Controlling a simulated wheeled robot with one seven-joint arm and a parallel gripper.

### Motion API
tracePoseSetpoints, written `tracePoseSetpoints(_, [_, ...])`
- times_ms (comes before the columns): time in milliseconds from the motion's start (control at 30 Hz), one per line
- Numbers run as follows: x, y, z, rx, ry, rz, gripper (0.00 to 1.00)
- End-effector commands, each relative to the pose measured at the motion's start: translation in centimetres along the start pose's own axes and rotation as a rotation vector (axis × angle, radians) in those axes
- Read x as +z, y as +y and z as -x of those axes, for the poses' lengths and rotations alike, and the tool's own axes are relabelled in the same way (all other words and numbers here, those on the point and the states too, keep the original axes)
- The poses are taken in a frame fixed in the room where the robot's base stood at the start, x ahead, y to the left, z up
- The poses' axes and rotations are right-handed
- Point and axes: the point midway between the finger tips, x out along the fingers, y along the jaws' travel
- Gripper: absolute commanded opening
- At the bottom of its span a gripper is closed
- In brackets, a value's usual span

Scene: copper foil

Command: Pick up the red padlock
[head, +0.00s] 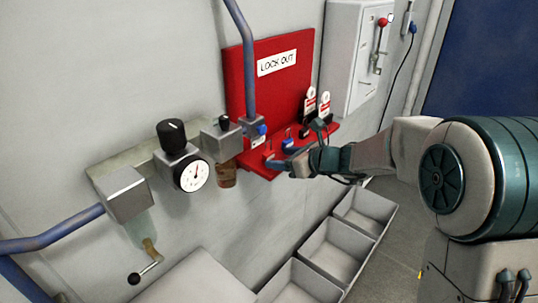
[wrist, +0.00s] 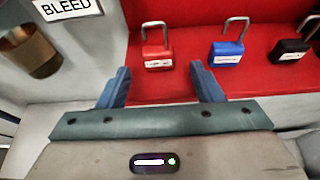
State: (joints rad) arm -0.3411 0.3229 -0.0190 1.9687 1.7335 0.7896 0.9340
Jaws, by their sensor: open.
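The red padlock (wrist: 158,55) stands on the red shelf of the lockout board, at the left of a row of padlocks, with its grey shackle upward and a white label on its front. In the head view the red padlock (head: 270,152) is small, near the shelf's left end. My gripper (wrist: 163,88) is open and empty, its two blue fingers pointing at the shelf. In the wrist view the red padlock lies beyond the fingertips, between their lines and apart from them. In the head view my gripper (head: 280,168) is at the shelf's front edge.
A blue padlock (wrist: 226,52) and a black padlock (wrist: 290,50) stand to the right on the red shelf (wrist: 185,85). A brown cup-like object (wrist: 30,52) hangs at left. Pipework with a gauge (head: 191,176) is left of the board. Grey bins (head: 333,248) lie below.

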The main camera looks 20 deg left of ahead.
Motion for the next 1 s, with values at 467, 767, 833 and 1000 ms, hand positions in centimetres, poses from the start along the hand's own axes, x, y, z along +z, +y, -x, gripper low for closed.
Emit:
tracePoseSetpoints(467, [-0.1,0.2,-3.0,-0.001,0.0,0.001,0.6])
tracePoseSetpoints(767, [0.0,0.2,-3.0,0.0,-0.001,0.001,0.11])
tracePoseSetpoints(833, [0.0,0.2,-3.0,0.0,-0.001,0.001,0.11])
tracePoseSetpoints(1000, [0.1,0.2,-3.0,0.0,-0.001,0.001,0.11])
